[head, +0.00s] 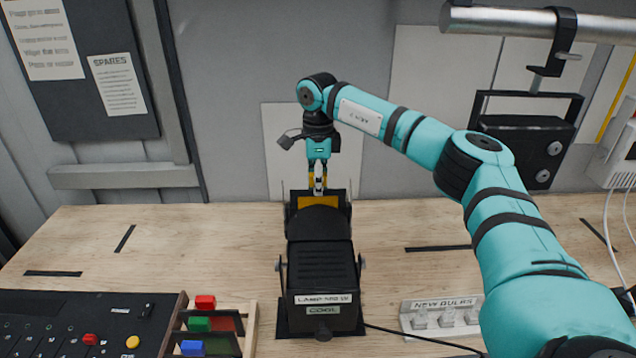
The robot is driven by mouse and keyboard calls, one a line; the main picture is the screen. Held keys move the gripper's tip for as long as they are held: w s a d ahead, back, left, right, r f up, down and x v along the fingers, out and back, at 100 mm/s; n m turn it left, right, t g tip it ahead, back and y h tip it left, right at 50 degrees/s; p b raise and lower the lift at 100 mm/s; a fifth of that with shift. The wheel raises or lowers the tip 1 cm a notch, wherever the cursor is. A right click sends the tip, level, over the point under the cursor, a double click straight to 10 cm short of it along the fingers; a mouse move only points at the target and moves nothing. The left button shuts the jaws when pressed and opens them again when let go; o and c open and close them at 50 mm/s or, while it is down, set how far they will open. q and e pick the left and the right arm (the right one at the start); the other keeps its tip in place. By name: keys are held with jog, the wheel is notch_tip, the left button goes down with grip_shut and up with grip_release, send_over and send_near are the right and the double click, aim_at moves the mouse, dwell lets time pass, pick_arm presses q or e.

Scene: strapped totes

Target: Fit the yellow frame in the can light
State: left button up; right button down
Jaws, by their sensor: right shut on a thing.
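The can light (320,268) is a black lamp housing labelled "LAMP" and "COOL", standing on the bench in the middle of the head view. The yellow frame (338,201) shows at the lamp's far, top end, partly hidden behind the black housing. My right gripper (318,188) points down over that far end and is shut on the yellow frame. How deep the frame sits in the lamp's holder cannot be told from here. My left gripper is not in view.
A "NEW BULBS" holder (441,316) is at right, near a cable. Another black lamp (524,135) hangs from a pipe.

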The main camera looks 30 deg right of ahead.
jog(key=shift+f+b, duration=0.7)
jog(key=shift+f, duration=0.7)
jog(key=c, duration=1.3)
grip_release()
notch_tip(320, 180, up, 12)
jog(key=shift+r, duration=0.1)
